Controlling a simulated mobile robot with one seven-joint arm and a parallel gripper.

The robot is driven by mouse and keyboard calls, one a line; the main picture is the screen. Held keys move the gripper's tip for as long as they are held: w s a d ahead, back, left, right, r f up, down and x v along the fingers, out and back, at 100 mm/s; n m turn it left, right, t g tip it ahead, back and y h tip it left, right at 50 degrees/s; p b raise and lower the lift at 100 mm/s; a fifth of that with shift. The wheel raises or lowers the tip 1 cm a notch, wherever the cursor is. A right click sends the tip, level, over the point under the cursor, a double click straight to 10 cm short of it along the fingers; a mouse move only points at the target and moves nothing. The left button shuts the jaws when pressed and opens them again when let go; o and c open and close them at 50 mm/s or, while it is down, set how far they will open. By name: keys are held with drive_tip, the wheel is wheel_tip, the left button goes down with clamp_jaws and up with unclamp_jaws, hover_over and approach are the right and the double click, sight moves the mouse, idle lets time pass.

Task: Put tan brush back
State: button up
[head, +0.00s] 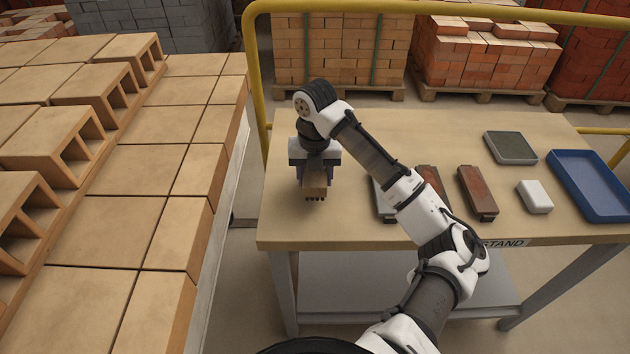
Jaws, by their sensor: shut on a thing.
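My gripper (314,180) points down over the left part of the wooden table (400,133). It is shut on the tan brush (315,183), a tan block with dark bristles showing at its lower edge. Whether the bristles touch the table top or hang just above it I cannot tell. The upper part of the brush is hidden between the jaws.
Right of my gripper, partly behind my arm, lie a grey item (384,202) and reddish-brown brushes (478,193). Further right are a dark green-grey pad (510,148), a white block (535,197) and a blue tray (592,184). Hollow bricks (50,138) stand left. A yellow rail (253,80) runs behind.

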drive_tip(key=shift+f, duration=1.1)
drive_tip(key=shift+f, duration=0.25)
drive_tip(key=o, duration=0.9)
drive_tip(key=shift+r, duration=0.1)
drive_tip(key=shift+o, duration=0.2)
wheel_tip(320, 180, up, 12)
drive_tip(key=shift+r+b, duration=0.15)
drive_tip(key=shift+b, duration=0.45)
